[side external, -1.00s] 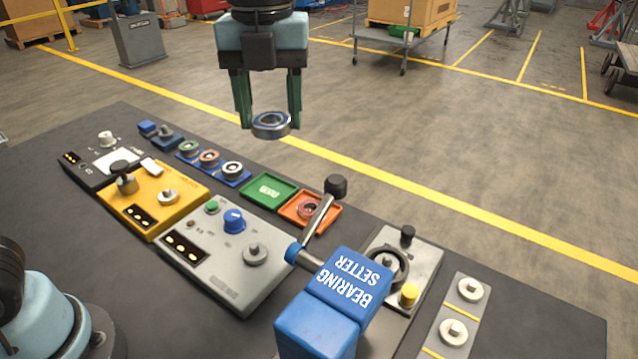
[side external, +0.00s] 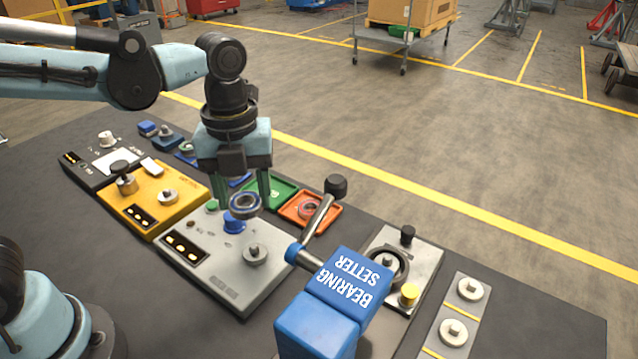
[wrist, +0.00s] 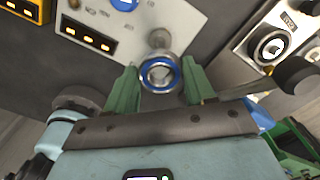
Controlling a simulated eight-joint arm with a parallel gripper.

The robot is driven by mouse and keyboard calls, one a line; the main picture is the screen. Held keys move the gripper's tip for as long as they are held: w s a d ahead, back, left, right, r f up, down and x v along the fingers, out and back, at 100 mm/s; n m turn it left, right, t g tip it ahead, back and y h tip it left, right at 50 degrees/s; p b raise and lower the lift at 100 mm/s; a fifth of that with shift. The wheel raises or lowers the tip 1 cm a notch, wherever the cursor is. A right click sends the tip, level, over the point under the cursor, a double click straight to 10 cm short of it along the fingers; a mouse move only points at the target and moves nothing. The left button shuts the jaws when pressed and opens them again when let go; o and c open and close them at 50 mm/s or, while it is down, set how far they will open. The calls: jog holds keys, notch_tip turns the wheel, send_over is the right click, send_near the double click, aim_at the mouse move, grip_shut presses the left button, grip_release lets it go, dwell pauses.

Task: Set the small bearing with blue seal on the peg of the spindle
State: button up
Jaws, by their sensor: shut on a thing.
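The small bearing with blue seal (side external: 245,205) is a steel ring with a blue band. My gripper (side external: 242,199) is shut on it with green fingers, one on each side; the wrist view also shows the bearing (wrist: 160,74) between them. In the wrist view the peg (wrist: 158,40) shows just beyond the bearing, partly hidden.
A blue bearing setter (side external: 345,285) with a lever (side external: 317,217) stands to the right. Green (side external: 284,190) and orange (side external: 300,222) trays lie behind. A yellow unit (side external: 150,207) with pegs is at left. A plate with two pegged discs (side external: 452,331) is at far right.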

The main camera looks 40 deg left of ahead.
send_over(254, 245)
jog(key=shift+f, duration=2.45)
jog(key=shift+f, duration=0.4)
jog(key=shift+f, duration=0.65)
jog(key=shift+f, duration=1.35)
dwell(1.2)
jog(key=o, duration=1.5)
